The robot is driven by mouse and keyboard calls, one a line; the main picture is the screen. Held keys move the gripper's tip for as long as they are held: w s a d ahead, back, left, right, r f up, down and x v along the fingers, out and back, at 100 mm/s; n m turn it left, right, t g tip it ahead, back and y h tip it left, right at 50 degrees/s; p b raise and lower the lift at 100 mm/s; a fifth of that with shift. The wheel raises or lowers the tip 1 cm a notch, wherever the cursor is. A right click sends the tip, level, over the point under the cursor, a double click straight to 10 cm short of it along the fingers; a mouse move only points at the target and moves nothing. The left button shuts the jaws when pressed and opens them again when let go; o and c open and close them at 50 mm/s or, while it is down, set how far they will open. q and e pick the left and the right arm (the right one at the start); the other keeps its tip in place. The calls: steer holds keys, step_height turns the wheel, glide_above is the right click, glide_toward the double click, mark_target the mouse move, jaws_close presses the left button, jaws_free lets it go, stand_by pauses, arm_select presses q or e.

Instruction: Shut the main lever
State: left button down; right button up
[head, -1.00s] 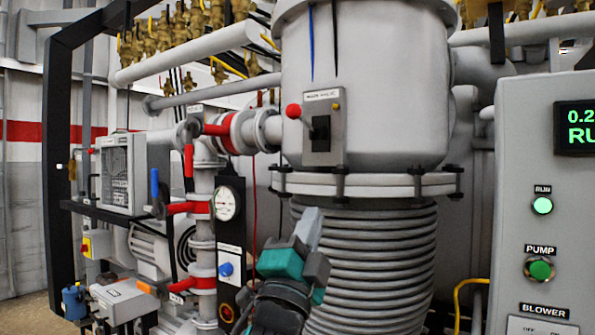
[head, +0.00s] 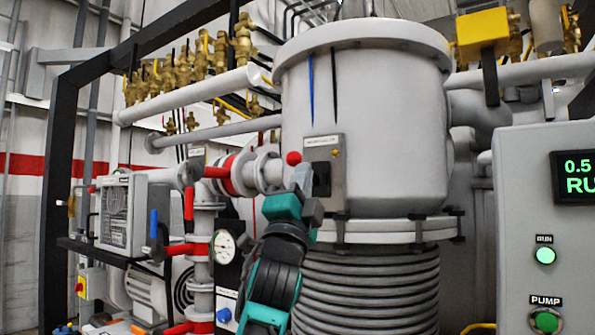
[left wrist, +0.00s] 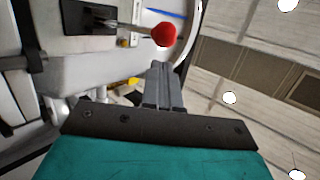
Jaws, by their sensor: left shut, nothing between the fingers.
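The main lever is a red ball knob (head: 293,158) on a thin rod. It sticks out from a grey switch plate (head: 338,160) on the front of the large grey vessel. In the left wrist view the red knob (left wrist: 165,35) and its rod come from a black slot. My left gripper (head: 303,178) is raised in front of the plate, just below the knob, and hides part of the plate. Its fingers (left wrist: 163,75) are shut with nothing between them. The knob lies just beyond the fingertips; I cannot tell if they touch. My right gripper is out of view.
Pipes with red handles (head: 188,200) and a gauge (head: 223,245) stand left of my left arm. Ribbed bellows (head: 370,285) lie below the vessel. A grey control cabinet (head: 510,210) with green buttons stands at the right.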

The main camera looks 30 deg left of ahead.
mark_target(297, 162)
arm_select(q)
steer(key=shift+w+a+r, duration=0.4)
steer(key=shift+a, duration=0.3)
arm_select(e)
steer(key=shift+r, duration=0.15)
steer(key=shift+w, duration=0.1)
arm_select(q)
step_height(297, 162, up, 2)
steer(key=p, duration=0.2)
steer(key=shift+w+r+p, duration=0.1)
steer(key=shift+r+p, duration=0.1)
steer(key=shift+p, duration=0.2)
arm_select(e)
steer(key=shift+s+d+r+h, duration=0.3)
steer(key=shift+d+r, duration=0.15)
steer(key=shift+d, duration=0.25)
